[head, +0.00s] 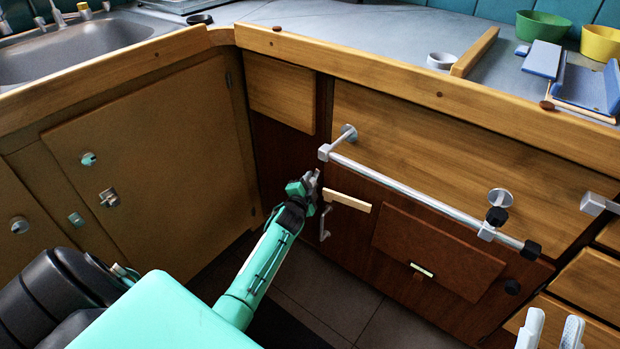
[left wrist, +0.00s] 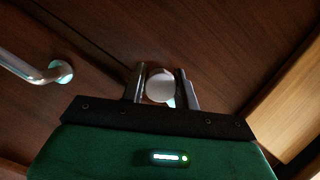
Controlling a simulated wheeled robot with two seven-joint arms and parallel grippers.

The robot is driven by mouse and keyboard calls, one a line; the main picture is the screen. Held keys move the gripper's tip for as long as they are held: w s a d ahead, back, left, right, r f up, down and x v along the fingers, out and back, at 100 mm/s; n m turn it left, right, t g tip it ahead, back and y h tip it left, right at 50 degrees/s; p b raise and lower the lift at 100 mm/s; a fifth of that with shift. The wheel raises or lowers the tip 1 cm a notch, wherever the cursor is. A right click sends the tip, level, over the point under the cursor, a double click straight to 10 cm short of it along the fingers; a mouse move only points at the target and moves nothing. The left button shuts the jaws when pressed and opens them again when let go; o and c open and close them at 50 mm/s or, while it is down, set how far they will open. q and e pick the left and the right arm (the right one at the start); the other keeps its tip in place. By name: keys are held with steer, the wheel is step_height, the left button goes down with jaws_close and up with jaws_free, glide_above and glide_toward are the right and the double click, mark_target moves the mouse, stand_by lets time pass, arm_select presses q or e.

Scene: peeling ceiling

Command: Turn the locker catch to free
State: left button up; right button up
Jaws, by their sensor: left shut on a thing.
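A round silver knob, which looks like the catch (left wrist: 160,86), stands on a dark brown wooden front in the left wrist view. My left gripper (left wrist: 160,90) has its two grey fingers on either side of the knob, shut on it. In the head view my left gripper (head: 313,182) reaches the dark front at the middle, and its fingers hide the knob there. A curved metal handle (head: 325,222) is close below it; it also shows at the left in the left wrist view (left wrist: 38,74). My right gripper (head: 551,332) shows only pale fingertips, apart and empty, at the bottom right.
A long metal rail (head: 420,198) crosses the drawer front right of my left gripper. A light wooden strip (head: 347,201) and a brown panel (head: 437,252) are beside it. The counter (head: 370,30) above holds bowls and blue pieces. The floor (head: 345,290) below looks clear.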

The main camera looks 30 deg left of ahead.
arm_select(q)
steer(key=shift+r+n+g+p, duration=0.25)
steer(key=shift+n+p, duration=0.35)
steer(key=shift+p, duration=0.6)
steer(key=shift+f+n+g+h+p, duration=0.2)
steer(key=shift+n+h+p, duration=0.25)
steer(key=shift+p, duration=0.45)
steer(key=shift+n+p, duration=0.35)
steer(key=shift+p, duration=0.1)
arm_select(e)
steer(key=s+a+f+g+h, duration=0.1)
steer(key=a+f+g, duration=0.1)
steer(key=f+g, duration=0.5)
steer(key=s+a+f+g, duration=0.2)
steer(key=f+g, duration=0.5)
steer(key=f, duration=0.5)
steer(key=shift+f+n+h, duration=0.3)
steer(key=shift+h, duration=0.1)
arm_select(q)
steer(key=shift+f, duration=0.1)
steer(key=o, duration=1)
steer(key=shift+c, duration=0.2)
steer(key=shift+s, duration=0.1)
